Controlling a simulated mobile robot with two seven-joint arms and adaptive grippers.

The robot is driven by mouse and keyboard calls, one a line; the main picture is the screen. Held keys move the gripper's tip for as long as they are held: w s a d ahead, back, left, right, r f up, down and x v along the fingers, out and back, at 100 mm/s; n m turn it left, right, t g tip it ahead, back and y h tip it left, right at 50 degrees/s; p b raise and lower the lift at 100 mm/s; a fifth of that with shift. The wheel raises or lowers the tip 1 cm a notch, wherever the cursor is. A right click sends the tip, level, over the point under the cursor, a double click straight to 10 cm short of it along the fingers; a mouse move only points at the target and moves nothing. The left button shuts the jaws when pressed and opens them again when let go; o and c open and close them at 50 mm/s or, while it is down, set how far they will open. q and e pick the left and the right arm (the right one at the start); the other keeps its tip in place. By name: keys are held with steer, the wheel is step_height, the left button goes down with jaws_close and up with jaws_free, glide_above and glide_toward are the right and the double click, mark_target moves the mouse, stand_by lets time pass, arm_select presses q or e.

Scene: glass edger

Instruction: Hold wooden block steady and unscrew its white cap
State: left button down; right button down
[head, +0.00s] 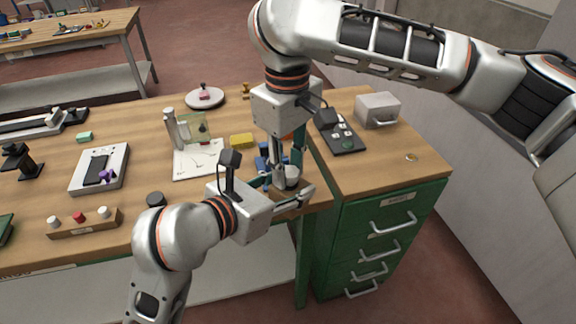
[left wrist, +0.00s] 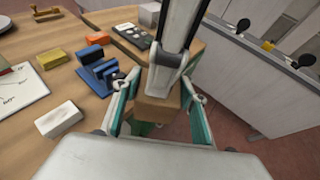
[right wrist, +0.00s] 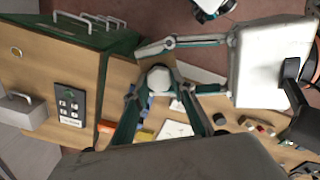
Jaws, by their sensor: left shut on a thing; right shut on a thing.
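A brown wooden block (left wrist: 158,108) sits between the fingers of my left gripper (left wrist: 158,112), which is shut on its sides. In the head view my left gripper (head: 285,192) reaches in from the lower left. The white cap (right wrist: 158,78) is on the block's top, between the fingertips of my right gripper (right wrist: 160,88), which is shut on it from above. The cap also shows in the head view (head: 292,174). Most of the block is hidden there by the grippers. I cannot tell from the frames whether the cap has turned.
A blue stand (left wrist: 97,72), a white block (left wrist: 58,119), a yellow block (head: 241,140) and a white sheet (head: 196,160) lie close on the table. A control panel (head: 345,138) and grey box (head: 378,109) stand right, above the green drawer cabinet (head: 385,235). The table's front edge is near the block.

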steer(key=n, duration=0.4)
steer(key=shift+s+a+n, duration=0.15)
steer(key=shift+s+n, duration=0.15)
steer(key=shift+n, duration=0.1)
steer(key=n, duration=0.3)
steer(key=shift+s, duration=0.1)
steer(key=c, duration=1.7)
jaws_free()
steer(key=shift+r, duration=0.1)
